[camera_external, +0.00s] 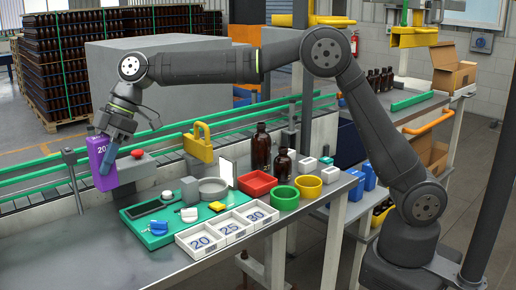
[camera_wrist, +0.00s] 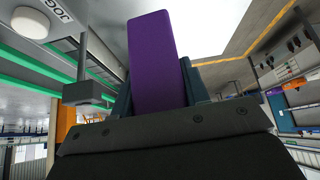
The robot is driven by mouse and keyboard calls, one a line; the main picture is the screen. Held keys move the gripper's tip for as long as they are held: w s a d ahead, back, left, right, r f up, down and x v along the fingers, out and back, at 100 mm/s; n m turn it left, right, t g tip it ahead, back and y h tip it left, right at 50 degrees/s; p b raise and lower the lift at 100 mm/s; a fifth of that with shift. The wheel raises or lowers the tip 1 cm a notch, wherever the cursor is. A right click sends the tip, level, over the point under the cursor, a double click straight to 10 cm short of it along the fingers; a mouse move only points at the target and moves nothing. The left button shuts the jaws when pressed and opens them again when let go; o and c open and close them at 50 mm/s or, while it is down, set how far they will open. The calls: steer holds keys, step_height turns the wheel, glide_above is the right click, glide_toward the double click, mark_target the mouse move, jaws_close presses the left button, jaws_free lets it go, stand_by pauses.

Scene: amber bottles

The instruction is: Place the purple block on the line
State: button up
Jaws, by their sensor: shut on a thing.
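The purple block (camera_external: 98,150), marked with a 20, is held upright or nearly so at the left of the external view. My gripper (camera_external: 110,163) is shut on it, with a blue finger across its front. In the wrist view the purple block (camera_wrist: 155,60) stands out between the two dark teal fingers of my gripper (camera_wrist: 160,92). The conveyor line (camera_external: 175,150) with green rails runs behind the table, near the block. I cannot tell whether the block's bottom touches anything; it is partly hidden by the finger.
The table (camera_external: 130,250) carries a green board (camera_external: 135,212), white trays (camera_external: 202,242) marked 20, 25 and 30, colored bowls and amber bottles (camera_external: 262,150). A grey post fixture with a red button (camera_external: 138,154) stands close beside my gripper. The table's front left is clear.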

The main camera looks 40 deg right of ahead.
steer(key=w+d+r+m+t+h, duration=0.1)
steer(key=w+d+r+m+t, duration=0.3)
steer(key=d, duration=1)
steer(key=w+d+r+m+h, duration=0.15)
steer(key=w+d+m, duration=0.4)
steer(key=d, duration=0.75)
steer(key=w+d+r+m+t+h, duration=0.1)
steer(key=w+d+r+m+t, duration=0.25)
steer(key=d, duration=1.05)
steer(key=s+d+r+m+h, duration=0.15)
steer(key=s+d+m, duration=0.25)
steer(key=d, duration=1.8)
steer(key=s+d+m+h, duration=0.2)
steer(key=s+d+m, duration=0.15)
steer(key=d, duration=1.75)
steer(key=w+d+f+m+h, duration=0.1)
steer(key=d+f, duration=0.3)
steer(key=f, duration=0.4)
steer(key=w+d+f, duration=0.2)
steer(key=d+f, duration=0.3)
steer(key=f, duration=0.3)
steer(key=shift+s+d+f+m+g+h, duration=0.3)
steer(key=shift+d+f, duration=0.6)
steer(key=shift+f, duration=3.6)
steer(key=shift+s+d+f+m+h, duration=0.1)
steer(key=shift+s+d+f+m, duration=0.6)
steer(key=shift+f, duration=3.75)
steer(key=shift+s+d+f+m+g+h, duration=0.2)
steer(key=shift+d+f, duration=0.9)
steer(key=shift+f, duration=3.4)
